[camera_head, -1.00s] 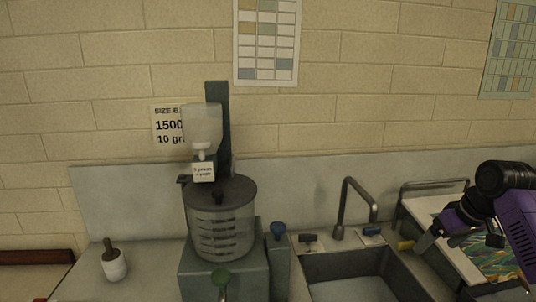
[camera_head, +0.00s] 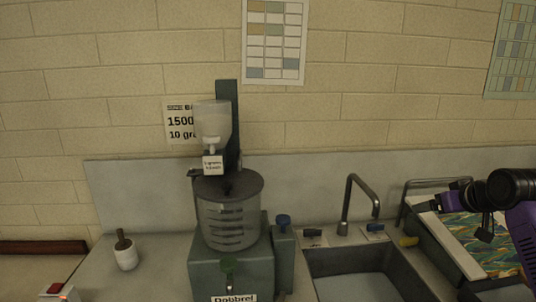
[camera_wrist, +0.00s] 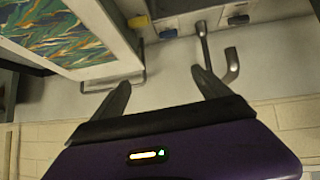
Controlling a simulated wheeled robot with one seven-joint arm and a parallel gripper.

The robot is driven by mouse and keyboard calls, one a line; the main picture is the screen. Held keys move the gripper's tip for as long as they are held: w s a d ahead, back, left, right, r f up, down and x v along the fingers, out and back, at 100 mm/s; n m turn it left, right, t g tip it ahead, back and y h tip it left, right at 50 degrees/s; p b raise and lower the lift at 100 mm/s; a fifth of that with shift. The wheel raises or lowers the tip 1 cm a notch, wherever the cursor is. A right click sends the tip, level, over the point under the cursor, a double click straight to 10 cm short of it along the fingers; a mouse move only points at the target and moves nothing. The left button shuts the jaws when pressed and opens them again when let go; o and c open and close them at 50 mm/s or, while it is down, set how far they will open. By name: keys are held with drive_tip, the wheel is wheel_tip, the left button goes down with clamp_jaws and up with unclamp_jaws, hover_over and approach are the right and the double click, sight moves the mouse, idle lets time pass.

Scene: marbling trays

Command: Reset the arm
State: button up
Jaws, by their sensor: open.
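My gripper (camera_wrist: 160,92) shows in the wrist view with its two dark fingers spread apart and nothing between them. In the head view my purple and black arm is at the right edge, in front of the marbling tray (camera_head: 455,258), and the gripper (camera_head: 440,200) is small and dark there. It is right of the sink's faucet (camera_head: 350,200). The tray, with its marbled sheet (camera_head: 470,228), also shows at the top left of the wrist view (camera_wrist: 105,69).
A machine with a clear tub (camera_head: 228,222) and a hopper (camera_head: 213,123) stands left of the sink (camera_head: 360,287). A yellow object (camera_head: 408,241) lies between sink and tray. The wall is behind.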

drive_tip(key=a+f+m+t+b, duration=0.1)
drive_tip(key=a+f+t, duration=0.35)
drive_tip(key=a, duration=0.35)
drive_tip(key=s+a+f+m+t+h+b, duration=0.1)
drive_tip(key=s+a+f+t, duration=0.1)
drive_tip(key=s+a+f, duration=0.3)
drive_tip(key=s+a+f+m+t+h+b, duration=0.1)
drive_tip(key=s+a+f+m, duration=0.15)
drive_tip(key=s, duration=0.35)
drive_tip(key=s+a+f+n+g+y+b, duration=0.1)
drive_tip(key=s+a+f, duration=0.3)
drive_tip(key=s, duration=1)
drive_tip(key=s+a+f+n+g+y+b, duration=0.1)
drive_tip(key=s+a+f, duration=0.4)
drive_tip(key=s, duration=1)
drive_tip(key=s+a+f+n+g+y+b, duration=0.1)
drive_tip(key=s+a+f+b, duration=0.3)
drive_tip(key=s, duration=1.1)
drive_tip(key=shift+s+a+f+n+b, duration=0.15)
drive_tip(key=shift+s+a+n+b, duration=0.2)
drive_tip(key=shift+n, duration=0.4)
